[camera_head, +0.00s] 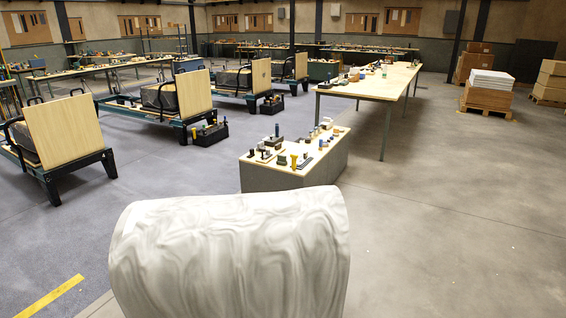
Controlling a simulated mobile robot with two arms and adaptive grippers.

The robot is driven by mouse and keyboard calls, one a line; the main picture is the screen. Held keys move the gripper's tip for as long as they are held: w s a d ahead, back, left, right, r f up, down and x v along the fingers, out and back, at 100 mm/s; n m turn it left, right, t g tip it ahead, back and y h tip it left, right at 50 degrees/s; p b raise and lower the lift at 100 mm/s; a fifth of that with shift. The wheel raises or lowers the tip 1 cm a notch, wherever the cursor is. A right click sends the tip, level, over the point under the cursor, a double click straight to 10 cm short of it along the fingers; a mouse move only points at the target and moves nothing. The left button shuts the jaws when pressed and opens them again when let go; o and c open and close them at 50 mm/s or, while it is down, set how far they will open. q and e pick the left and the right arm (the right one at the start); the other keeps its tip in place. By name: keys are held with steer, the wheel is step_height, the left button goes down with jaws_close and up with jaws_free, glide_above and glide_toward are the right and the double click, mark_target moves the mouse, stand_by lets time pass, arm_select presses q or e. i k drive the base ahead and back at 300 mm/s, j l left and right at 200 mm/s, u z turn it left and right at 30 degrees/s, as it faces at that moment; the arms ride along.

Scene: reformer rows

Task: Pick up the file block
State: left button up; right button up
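I cannot single out the file block. Several small items stand on the light wooden top of a low bench (322,158) ahead of me. Among them are dark blocks, a yellow item (294,161) and a blue-topped item (277,130); all are too small to name surely. More small items lie on the long table behind it. Neither of my grippers is in view.
A long wooden table (398,80) stands behind the low bench. Reformer machines with wooden boards (63,132) line the left. Cartons on a pallet (487,98) stand at the far right. The grey floor (460,190) at right is clear.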

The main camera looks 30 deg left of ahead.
mark_target(282, 160)
steer(key=i+l+z, duration=0.2)
steer(key=i, duration=0.15)
steer(key=i+l+z, duration=0.15)
steer(key=i, duration=0.15)
steer(key=i+l, duration=0.1)
steer(key=i, duration=0.55)
steer(key=i+l, duration=0.15)
steer(key=i, duration=0.45)
steer(key=i+l, duration=0.1)
steer(key=i, duration=0.55)
steer(key=i+u, duration=0.2)
steer(key=i, duration=0.3)
steer(key=i+u, duration=0.2)
steer(key=i, duration=0.3)
steer(key=i+l+u, duration=0.2)
steer(key=i, duration=0.3)
steer(key=i+u, duration=0.2)
steer(key=i, duration=0.3)
